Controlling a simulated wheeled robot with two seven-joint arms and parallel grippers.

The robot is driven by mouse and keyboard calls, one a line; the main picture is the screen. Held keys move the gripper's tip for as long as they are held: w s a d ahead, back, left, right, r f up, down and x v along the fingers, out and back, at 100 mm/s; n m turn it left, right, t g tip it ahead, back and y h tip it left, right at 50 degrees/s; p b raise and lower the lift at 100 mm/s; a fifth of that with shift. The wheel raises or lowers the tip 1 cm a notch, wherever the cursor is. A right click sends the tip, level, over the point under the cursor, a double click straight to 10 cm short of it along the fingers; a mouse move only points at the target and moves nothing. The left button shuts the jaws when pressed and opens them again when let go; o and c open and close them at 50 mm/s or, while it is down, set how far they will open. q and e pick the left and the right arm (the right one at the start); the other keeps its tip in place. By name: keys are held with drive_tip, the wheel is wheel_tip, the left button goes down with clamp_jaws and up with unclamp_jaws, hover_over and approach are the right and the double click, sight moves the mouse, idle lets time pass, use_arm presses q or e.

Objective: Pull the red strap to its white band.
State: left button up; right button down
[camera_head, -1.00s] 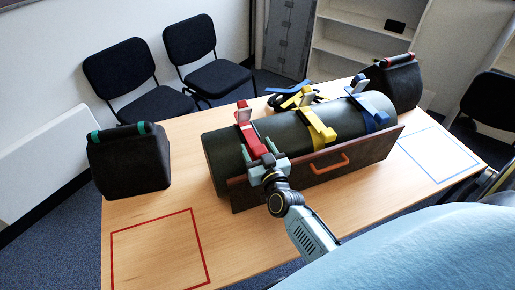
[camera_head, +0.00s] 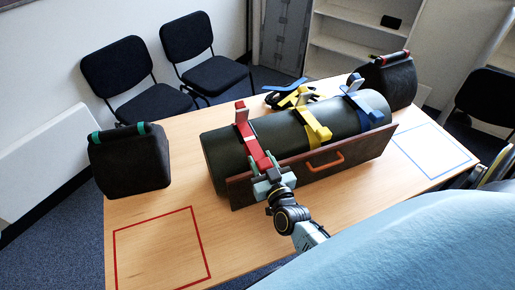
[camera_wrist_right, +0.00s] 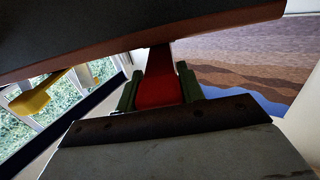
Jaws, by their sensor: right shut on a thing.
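The red strap (camera_head: 251,142) runs over the left part of a dark green roll (camera_head: 286,130), with its buckle on top. Its tail comes down the front to my right gripper (camera_head: 267,176). The right gripper is shut on that tail, in front of the wooden board's upper edge. In the right wrist view the red strap (camera_wrist_right: 158,92) sits between the two green fingertips. I cannot make out a white band on the strap. My left gripper is not in view.
A yellow strap (camera_head: 314,127) and a blue strap (camera_head: 361,106) cross the roll farther right. The wooden board (camera_head: 345,158) with an orange handle (camera_head: 325,162) stands along its front. Dark bags stand at left (camera_head: 130,165) and far right (camera_head: 390,82). The front table area is clear.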

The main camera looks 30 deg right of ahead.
drive_tip(key=c, duration=0.9)
unclamp_jaws()
drive_tip(key=s, duration=0.4)
drive_tip(key=s+a, duration=0.1)
drive_tip(key=s, duration=0.3)
drive_tip(key=s+a+b, duration=0.1)
drive_tip(key=s, duration=0.4)
drive_tip(key=shift+s+a, duration=0.1)
drive_tip(key=shift+a, duration=0.15)
